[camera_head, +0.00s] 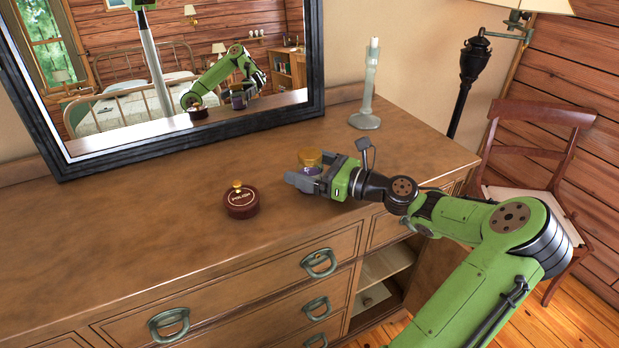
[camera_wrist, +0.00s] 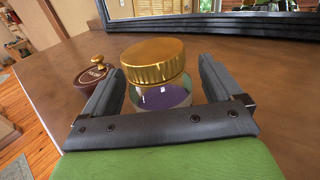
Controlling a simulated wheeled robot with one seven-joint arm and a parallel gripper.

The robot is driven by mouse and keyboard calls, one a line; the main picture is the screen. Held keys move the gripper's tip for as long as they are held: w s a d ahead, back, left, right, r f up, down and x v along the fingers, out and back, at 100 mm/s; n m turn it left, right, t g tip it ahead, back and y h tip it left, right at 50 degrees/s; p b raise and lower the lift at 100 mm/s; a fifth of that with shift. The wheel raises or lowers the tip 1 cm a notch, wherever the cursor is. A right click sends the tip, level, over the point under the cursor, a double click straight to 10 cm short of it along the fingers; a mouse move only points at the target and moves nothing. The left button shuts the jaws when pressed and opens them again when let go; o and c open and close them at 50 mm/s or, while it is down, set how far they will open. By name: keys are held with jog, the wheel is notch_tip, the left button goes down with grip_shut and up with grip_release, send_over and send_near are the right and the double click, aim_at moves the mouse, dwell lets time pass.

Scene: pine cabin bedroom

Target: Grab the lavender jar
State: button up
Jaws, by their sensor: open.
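The lavender jar (camera_head: 309,169) has a gold lid and a purple body, and stands upright on the wooden dresser top. In the wrist view the jar (camera_wrist: 160,95) sits between the two dark fingers of my gripper (camera_wrist: 162,92), with its lid rising above them. A gap shows on each side of the jar, wider on the right. In the head view my gripper (camera_head: 308,176) is open around the jar, low over the dresser, and partly hides the jar's body.
A dark red polish tin (camera_head: 241,202) with a gold knob stands left of my gripper; it also shows in the wrist view (camera_wrist: 93,76). A pale glass candlestick (camera_head: 368,90) stands behind, near the mirror (camera_head: 170,139). The dresser top (camera_head: 110,230) is clear at the left.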

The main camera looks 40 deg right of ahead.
jog(key=shift+r, duration=0.1)
jog(key=c, duration=1.2)
